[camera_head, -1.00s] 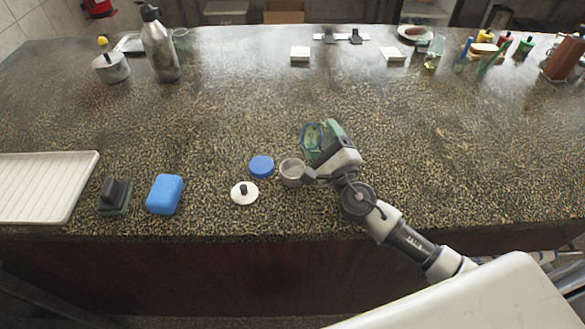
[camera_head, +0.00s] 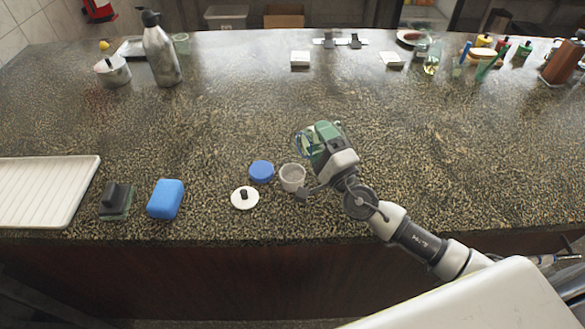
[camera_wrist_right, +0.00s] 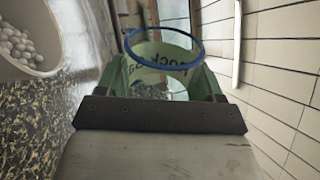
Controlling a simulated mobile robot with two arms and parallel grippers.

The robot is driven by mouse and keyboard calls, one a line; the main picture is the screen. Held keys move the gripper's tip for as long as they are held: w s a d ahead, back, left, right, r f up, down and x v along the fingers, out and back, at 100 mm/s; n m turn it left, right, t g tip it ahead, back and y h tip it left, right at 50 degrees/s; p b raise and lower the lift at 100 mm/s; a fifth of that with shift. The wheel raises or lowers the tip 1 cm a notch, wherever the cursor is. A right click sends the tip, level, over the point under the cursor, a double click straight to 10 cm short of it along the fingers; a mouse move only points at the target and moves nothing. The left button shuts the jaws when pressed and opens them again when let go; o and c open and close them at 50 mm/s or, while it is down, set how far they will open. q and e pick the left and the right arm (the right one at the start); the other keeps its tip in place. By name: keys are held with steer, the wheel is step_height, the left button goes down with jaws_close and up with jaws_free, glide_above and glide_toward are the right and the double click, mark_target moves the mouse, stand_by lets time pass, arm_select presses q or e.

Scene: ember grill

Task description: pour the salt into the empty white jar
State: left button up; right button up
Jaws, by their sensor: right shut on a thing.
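My right gripper (camera_head: 318,143) is shut on a clear salt jar with a blue rim (camera_head: 302,146), held tipped over above the counter. The wrist view shows its blue rim (camera_wrist_right: 165,64) and part of a "rock sa…" label between the green fingers; some grey-white grains (camera_wrist_right: 150,90) show inside. The white jar (camera_head: 292,178) stands open on the counter, just below and left of the gripper in the head view. In the wrist view its rim (camera_wrist_right: 57,65) is at the upper left, with many white lumps inside. My left gripper is not in view.
A blue lid (camera_head: 261,171) and a white lid with a black knob (camera_head: 245,198) lie left of the white jar. Farther left are a blue sponge (camera_head: 166,199), a dark scrubber (camera_head: 116,200) and a white ridged tray (camera_head: 83,186). The counter's middle is clear.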

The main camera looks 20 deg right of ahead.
steer(key=shift+a+r+n+y+p, duration=0.1)
steer(key=shift+r+n+y+p, duration=0.25)
steer(key=shift+n, duration=0.3)
steer(key=shift+a+r+n+y+p, duration=0.15)
steer(key=shift+r+n+p, duration=0.2)
steer(key=shift+n, duration=0.3)
steer(key=shift+f+n, duration=0.15)
steer(key=shift+n, duration=0.15)
steer(key=shift+s+a+r+n+g+y+p, duration=0.1)
steer(key=shift+a+r+n+g+y+p, duration=0.2)
steer(key=shift+n+p, duration=0.55)
steer(key=shift+s+a+r+n+g+y+p, duration=0.15)
steer(key=shift+r+n+y+p, duration=0.35)
steer(key=shift+n, duration=0.55)
stand_by(1.4)
